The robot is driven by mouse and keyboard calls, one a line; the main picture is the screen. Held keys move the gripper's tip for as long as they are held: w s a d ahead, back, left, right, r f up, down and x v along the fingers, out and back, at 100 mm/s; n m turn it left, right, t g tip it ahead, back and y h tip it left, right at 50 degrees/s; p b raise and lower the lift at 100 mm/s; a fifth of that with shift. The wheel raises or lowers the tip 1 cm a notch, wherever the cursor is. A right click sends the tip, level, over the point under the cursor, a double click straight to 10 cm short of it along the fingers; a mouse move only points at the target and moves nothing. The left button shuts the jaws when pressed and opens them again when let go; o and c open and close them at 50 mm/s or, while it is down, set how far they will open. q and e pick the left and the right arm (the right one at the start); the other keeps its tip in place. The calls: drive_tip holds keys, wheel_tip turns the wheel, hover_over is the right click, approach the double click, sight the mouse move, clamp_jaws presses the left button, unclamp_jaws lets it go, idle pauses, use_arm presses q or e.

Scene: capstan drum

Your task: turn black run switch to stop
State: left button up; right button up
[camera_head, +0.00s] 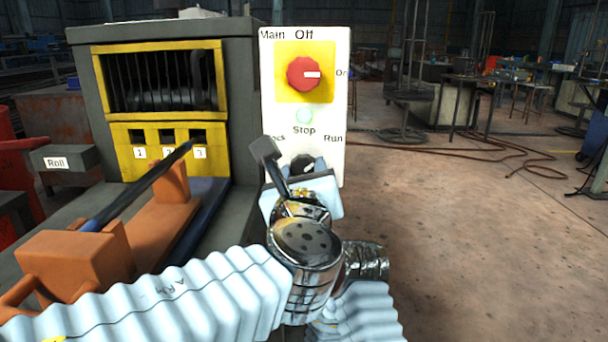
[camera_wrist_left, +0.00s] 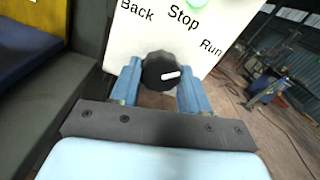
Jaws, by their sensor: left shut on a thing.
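The black run switch (camera_head: 303,163) is a round knob low on the white panel (camera_head: 330,115), under the labels Stop, Run and a partly hidden Back. It also shows in the left wrist view (camera_wrist_left: 158,68), where its white mark points right, roughly to the Run side and away from Stop. My left gripper (camera_head: 305,176) is at the knob. In the left wrist view its blue fingers (camera_wrist_left: 161,80) are on either side of the knob, shut on it. My right gripper is not in view.
A red main switch (camera_head: 304,74) on a yellow plate points to On, above a pale green lamp (camera_head: 305,116). A dark machine with a yellow-framed window (camera_head: 160,80), slots and an orange bracket (camera_head: 75,258) stands left. Open floor lies right, with a hose (camera_head: 490,160) farther back.

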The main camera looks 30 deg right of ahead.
use_arm(q)
drive_tip(key=shift+f+n+b, duration=0.1)
drive_tip(key=shift+n+b, duration=4.4)
drive_tip(key=shift+n, duration=0.4)
drive_tip(key=o, duration=1.1)
drive_tip(key=shift+c, duration=0.2)
drive_tip(key=shift+s, duration=0.1)
